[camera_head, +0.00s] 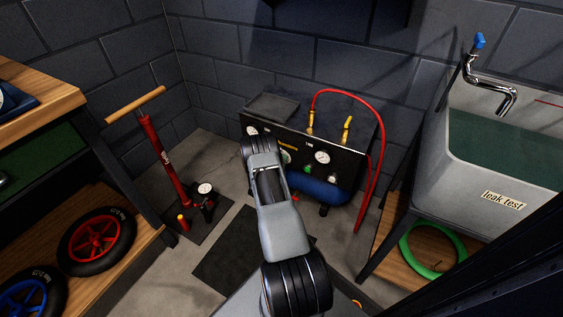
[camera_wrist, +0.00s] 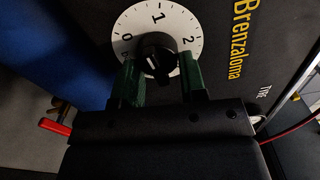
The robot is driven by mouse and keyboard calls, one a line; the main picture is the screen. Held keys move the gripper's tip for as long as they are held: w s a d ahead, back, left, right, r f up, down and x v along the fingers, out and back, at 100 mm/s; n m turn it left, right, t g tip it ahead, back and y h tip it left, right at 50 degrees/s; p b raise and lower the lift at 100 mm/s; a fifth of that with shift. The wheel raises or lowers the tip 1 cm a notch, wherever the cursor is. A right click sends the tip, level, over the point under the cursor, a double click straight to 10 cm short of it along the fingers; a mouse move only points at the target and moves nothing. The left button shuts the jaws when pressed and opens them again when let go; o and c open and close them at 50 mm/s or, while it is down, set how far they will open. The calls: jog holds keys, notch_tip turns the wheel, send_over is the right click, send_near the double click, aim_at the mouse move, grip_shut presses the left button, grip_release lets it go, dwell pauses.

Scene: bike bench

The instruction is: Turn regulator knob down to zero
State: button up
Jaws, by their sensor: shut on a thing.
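The regulator knob (camera_wrist: 157,48) is black and sits at the centre of a white round dial (camera_wrist: 142,24) in the wrist view. The dial shows the figures 0, 1 and 2; its lower part is hidden by my gripper. My gripper (camera_wrist: 161,68) has its two green fingers on either side of the knob and is shut on it. Where the knob's pointer stands is too dark to read surely. In the head view the black compressor panel (camera_head: 345,163) shows, but my arm covers the knob and the gripper there.
The compressor's blue tank (camera_head: 325,192) sits below the panel, with a red hose (camera_head: 374,110) looping at its right. A red floor pump (camera_head: 162,160) stands left of my arm. A sink (camera_head: 470,150) is at right, a wooden bench with wheels (camera_head: 95,240) at left.

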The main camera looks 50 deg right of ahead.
jog(key=n, duration=0.2)
jog(key=r+n, duration=0.1)
jog(key=n, duration=0.2)
jog(key=shift+d, duration=0.1)
jog(key=shift+w+r+n+p, duration=0.15)
jog(key=shift+n+p, duration=0.1)
jog(key=shift+n, duration=1)
jog(key=shift+w+r+n+p, duration=0.1)
jog(key=shift+n+p, duration=0.1)
jog(key=shift+n, duration=1.05)
jog(key=o, duration=0.9)
jog(key=shift+f, duration=0.1)
jog(key=shift+n, duration=0.3)
jog(key=p+v, duration=0.4)
jog(key=v, duration=1)
